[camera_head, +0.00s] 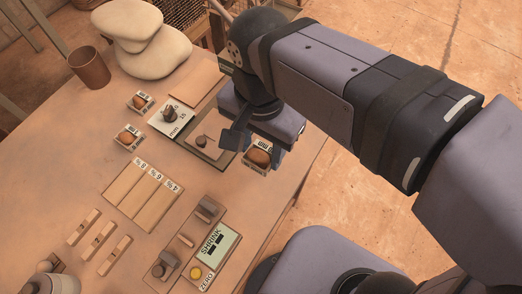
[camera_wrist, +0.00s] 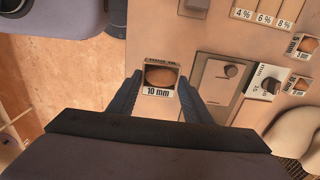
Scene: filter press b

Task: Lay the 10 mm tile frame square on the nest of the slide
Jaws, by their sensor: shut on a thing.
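The 10 mm tile frame (camera_wrist: 160,78), a small pale frame with a brown tile and a "10 mm" label, is between the fingers of my gripper (camera_wrist: 158,93) in the wrist view. My gripper is shut on it. In the head view the frame (camera_head: 258,156) shows below my gripper (camera_head: 254,148), near the table's right edge. I cannot tell its height above the table. A grey plate with a small knob (camera_wrist: 213,88), which seems to be the slide, lies right of the frame in the wrist view. In the head view my gripper partly covers this plate (camera_head: 205,145).
Two smaller framed tiles (camera_head: 140,102) (camera_head: 128,137) lie on the left, near a dial plate marked mm (camera_head: 167,122). Strips marked with percentages (camera_head: 142,195), small wooden bars (camera_head: 98,235) and the SHRINK panel (camera_head: 213,243) lie nearer. A brown cup (camera_head: 90,68) and pale sacks (camera_head: 140,40) stand behind.

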